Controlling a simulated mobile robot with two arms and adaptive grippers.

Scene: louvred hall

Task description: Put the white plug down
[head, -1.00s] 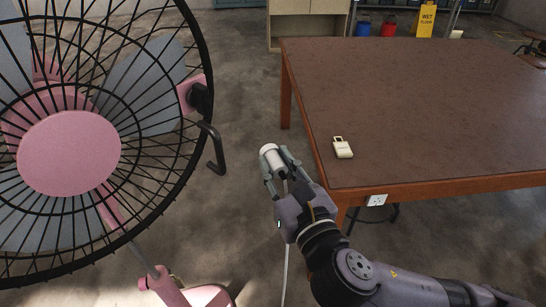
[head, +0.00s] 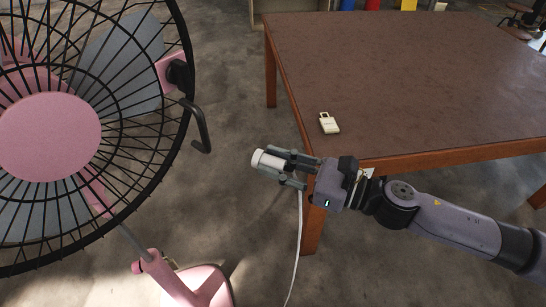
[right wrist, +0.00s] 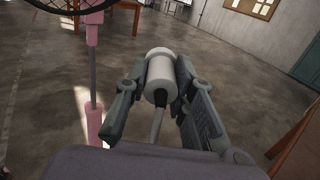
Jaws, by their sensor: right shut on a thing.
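The white plug (head: 268,161) is a short white cylinder with a cable (head: 297,245) hanging from it toward the floor. My right gripper (head: 279,168) is shut on the plug and holds it in the air, left of the table's near left corner. In the right wrist view the plug (right wrist: 161,72) sits between both fingers, its cable end toward the camera. My left gripper is not in view.
A brown-topped table (head: 400,80) stands at the right, mostly bare, with a small cream padlock-shaped object (head: 329,123) near its left edge. A large pink fan (head: 50,137) with a black wire cage fills the left. Grey floor (head: 228,90) lies between them.

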